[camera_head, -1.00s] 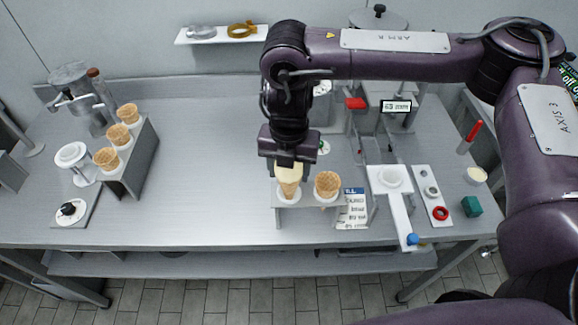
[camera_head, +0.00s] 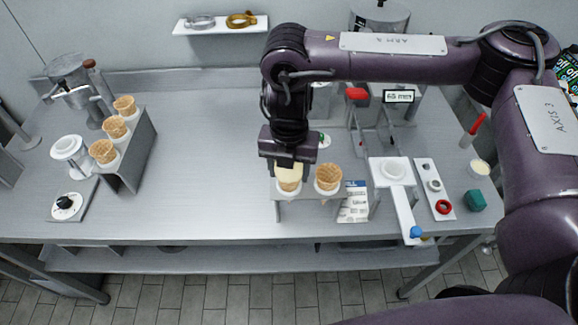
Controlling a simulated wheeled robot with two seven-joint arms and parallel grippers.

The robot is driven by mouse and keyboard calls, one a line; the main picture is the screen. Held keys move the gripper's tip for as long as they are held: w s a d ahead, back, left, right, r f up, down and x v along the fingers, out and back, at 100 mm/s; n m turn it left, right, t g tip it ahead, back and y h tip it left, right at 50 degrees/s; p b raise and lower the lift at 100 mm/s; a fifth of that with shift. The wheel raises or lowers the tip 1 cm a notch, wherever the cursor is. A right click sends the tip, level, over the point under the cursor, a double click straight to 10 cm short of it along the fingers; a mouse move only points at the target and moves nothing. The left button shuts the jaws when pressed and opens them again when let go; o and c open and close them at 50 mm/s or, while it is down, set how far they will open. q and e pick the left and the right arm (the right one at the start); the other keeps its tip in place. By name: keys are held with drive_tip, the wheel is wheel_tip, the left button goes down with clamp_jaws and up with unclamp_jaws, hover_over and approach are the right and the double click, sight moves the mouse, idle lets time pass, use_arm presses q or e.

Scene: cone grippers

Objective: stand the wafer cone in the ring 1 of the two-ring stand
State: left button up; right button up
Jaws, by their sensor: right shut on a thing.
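My right gripper (camera_head: 289,164) points down over the left ring of the two-ring stand (camera_head: 306,196) and is shut on a wafer cone (camera_head: 289,184). A pale cream-coloured part shows at the cone's top, just under the jaws. The cone is upright, and its lower part is hidden, seemingly down inside the left ring. Another wafer cone (camera_head: 328,178) stands upright in the right ring. I cannot read which ring is numbered 1. My left gripper is not in view.
A rack with several wafer cones (camera_head: 115,127) stands at the left, near a white cup-like holder (camera_head: 70,150). The middle-left of the table is clear.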

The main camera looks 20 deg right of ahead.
drive_tip(key=shift+f, duration=0.45)
drive_tip(key=o, duration=0.8)
drive_tip(key=shift+c, duration=0.2)
drive_tip(key=shift+r, duration=0.1)
drive_tip(key=shift+r, duration=3.85)
